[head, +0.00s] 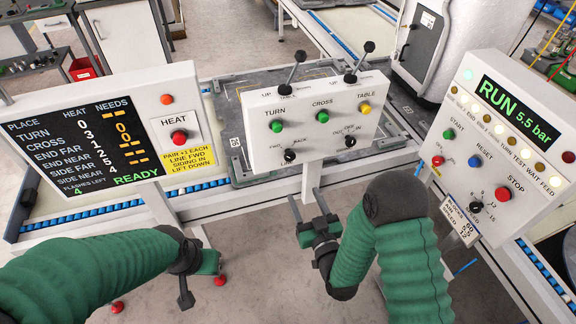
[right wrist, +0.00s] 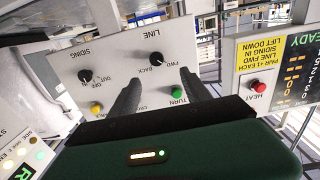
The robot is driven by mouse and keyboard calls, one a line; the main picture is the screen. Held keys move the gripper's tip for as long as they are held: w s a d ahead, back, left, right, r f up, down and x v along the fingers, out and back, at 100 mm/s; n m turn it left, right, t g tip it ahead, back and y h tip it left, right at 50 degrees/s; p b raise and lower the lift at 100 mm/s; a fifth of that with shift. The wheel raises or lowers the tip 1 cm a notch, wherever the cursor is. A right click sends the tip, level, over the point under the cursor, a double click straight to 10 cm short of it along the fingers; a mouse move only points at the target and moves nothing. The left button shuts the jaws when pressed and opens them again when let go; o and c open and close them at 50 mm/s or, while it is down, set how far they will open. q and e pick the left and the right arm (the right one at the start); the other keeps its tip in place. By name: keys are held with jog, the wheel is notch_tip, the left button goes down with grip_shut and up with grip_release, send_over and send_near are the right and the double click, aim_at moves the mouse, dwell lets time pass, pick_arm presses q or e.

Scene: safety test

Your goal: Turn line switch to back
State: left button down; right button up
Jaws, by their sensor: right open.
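The line switch (head: 289,155) is a small black knob low on the left of the white middle panel (head: 262,142), between FWD and BACK labels. It shows upside down in the right wrist view (right wrist: 156,59), under LINE lettering; I cannot tell which label it points to. My right gripper (head: 307,203) is open and empty, in front of and below the panel. In the right wrist view its fingers (right wrist: 160,80) point toward the panel on either side of the line switch, apart from it. My left gripper (head: 190,280) hangs at lower left; its jaw opening is unclear.
The siding switch (head: 350,141) sits right of the line switch. Green TURN (head: 278,126), green CROSS and yellow TABLE buttons and two levers are above. The HEAT box (head: 180,136) stands left, the RUN console (head: 490,150) right. Bare floor shows below the panel.

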aim_at(291, 158)
jog(key=x, duration=0.9)
jog(key=d+x, duration=0.1)
jog(key=x, duration=0.3)
jog(key=shift+w, duration=0.35)
jog(key=shift+w+a, duration=0.35)
jog(key=shift+a, duration=0.1)
jog(key=shift+d, duration=0.3)
jog(key=c, duration=0.7)
jog(key=shift+a, duration=0.1)
grip_shut()
